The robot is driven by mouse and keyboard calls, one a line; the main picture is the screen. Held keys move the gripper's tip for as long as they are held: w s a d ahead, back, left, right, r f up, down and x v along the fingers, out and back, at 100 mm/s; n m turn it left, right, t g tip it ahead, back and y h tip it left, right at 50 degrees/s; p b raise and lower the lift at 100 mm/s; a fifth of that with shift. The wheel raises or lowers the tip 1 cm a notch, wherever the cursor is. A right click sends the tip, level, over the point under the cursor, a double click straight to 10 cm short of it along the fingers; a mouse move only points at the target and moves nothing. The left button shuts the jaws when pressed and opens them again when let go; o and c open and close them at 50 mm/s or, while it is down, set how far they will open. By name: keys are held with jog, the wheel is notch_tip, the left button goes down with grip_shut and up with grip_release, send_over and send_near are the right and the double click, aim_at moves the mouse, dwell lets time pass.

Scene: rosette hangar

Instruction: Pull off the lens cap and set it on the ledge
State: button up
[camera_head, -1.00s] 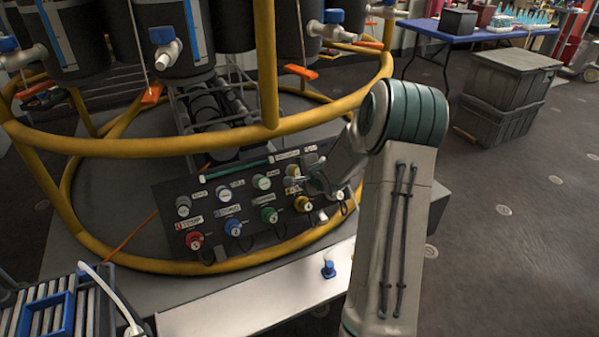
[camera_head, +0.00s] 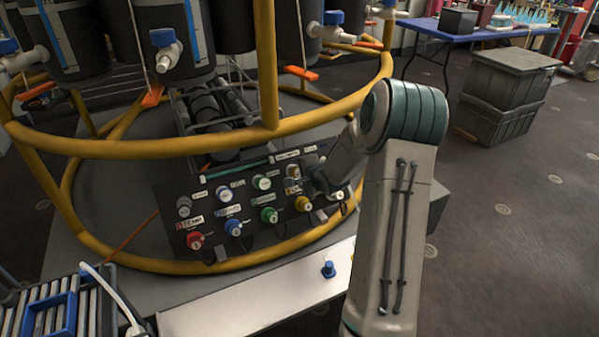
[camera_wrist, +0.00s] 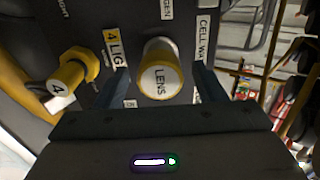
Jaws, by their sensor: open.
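The lens cap (camera_wrist: 161,79) is a pale round cap marked LENS on a yellow-ringed fitting, in the middle of the wrist view. My gripper (camera_wrist: 161,85) is open, with one dark finger on each side of the cap and a visible gap on both sides. In the head view my gripper (camera_head: 312,178) is at the panel's upper right, largely hidden by my own arm. The pale ledge (camera_head: 240,304) runs in front of the panel. A small blue cap (camera_head: 328,269) stands on it near its right part.
The dark panel (camera_head: 262,238) carries several coloured fittings. A yellow fitting marked 4 (camera_wrist: 72,72) is left of the lens cap in the wrist view. A yellow tubular frame (camera_head: 190,143) curves around and above the panel. The ledge left of the blue cap is clear.

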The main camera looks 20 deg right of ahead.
jog(key=shift+r+p, duration=0.1)
jog(key=shift+p, duration=0.3)
jog(key=c, duration=1.3)
jog(key=shift+p+v, duration=2.05)
jog(key=shift+v, duration=0.9)
